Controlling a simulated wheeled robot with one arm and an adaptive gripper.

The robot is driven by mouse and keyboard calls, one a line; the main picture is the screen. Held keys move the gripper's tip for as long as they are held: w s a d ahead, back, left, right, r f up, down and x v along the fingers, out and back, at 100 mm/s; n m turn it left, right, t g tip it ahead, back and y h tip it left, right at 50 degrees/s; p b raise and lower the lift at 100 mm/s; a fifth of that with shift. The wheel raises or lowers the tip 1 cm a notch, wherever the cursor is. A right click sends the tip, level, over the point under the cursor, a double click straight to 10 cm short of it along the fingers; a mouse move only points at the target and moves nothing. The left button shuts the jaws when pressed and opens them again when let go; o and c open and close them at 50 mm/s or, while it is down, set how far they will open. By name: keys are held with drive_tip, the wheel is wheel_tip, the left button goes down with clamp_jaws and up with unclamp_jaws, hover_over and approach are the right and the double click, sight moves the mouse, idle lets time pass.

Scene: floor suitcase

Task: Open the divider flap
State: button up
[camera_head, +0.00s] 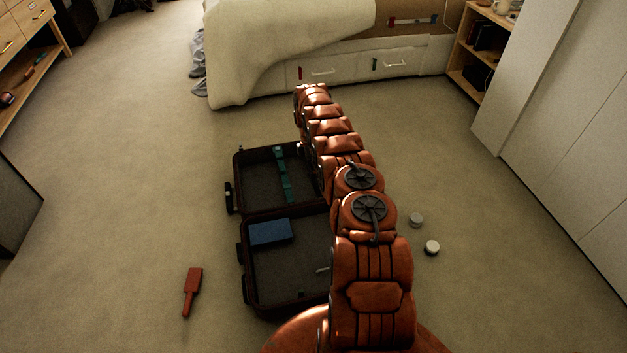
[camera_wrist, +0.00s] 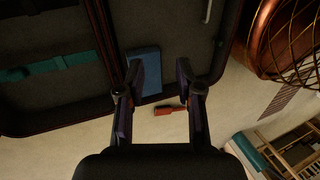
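An open dark suitcase (camera_head: 240,275) lies on the carpet, its two halves side by side, partly covered by my arm in the head view. The far half has a grey panel (camera_head: 262,180) crossed by a green strap (camera_head: 284,178), which also shows in the wrist view (camera_wrist: 62,64). The near half holds a blue box (camera_head: 270,233) and a small pale bar (camera_head: 322,269). I cannot tell which panel is the divider flap. My gripper (camera_wrist: 160,75) is open and empty, its fingers apart in front of the blue box in the wrist view; it is hidden in the head view.
A red brush-like object (camera_head: 192,290) lies left of the suitcase. Two small round items (camera_head: 416,219) (camera_head: 432,247) lie right of my arm. A bed (camera_head: 290,60) stands behind, a white wardrobe (camera_head: 570,110) at right. The left carpet is mostly clear.

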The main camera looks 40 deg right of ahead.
drive_tip(key=shift+v, duration=2)
drive_tip(key=s+a+r+m+h+p, duration=0.15)
drive_tip(key=a+r+p, duration=0.3)
drive_tip(key=r, duration=0.85)
drive_tip(key=s+a+r+m+p, duration=0.35)
drive_tip(key=a+r, duration=0.25)
drive_tip(key=r, duration=0.7)
drive_tip(key=s+a+r+m+p, duration=0.15)
drive_tip(key=a+r+p, duration=0.3)
drive_tip(key=r, duration=0.85)
drive_tip(key=s+a+r+m+t+p, duration=0.1)
drive_tip(key=s+a+r+m+p, duration=0.15)
drive_tip(key=s+a+r, duration=0.55)
drive_tip(key=s+a+r+m+p, duration=0.1)
drive_tip(key=s+a+r+p, duration=0.25)
drive_tip(key=s+r, duration=0.4)
drive_tip(key=s+a+r+m+p, duration=0.1)
drive_tip(key=s+a+p, duration=0.2)
drive_tip(key=s, duration=0.7)
drive_tip(key=s+a+r+m+p, duration=0.1)
drive_tip(key=s+a+m+p, duration=0.1)
drive_tip(key=s, duration=0.8)
drive_tip(key=shift+s+a+r+t+p, duration=0.25)
drive_tip(key=shift+s+a+t+p, duration=0.1)
drive_tip(key=shift+a+p, duration=0.65)
drive_tip(key=shift+d, duration=0.2)
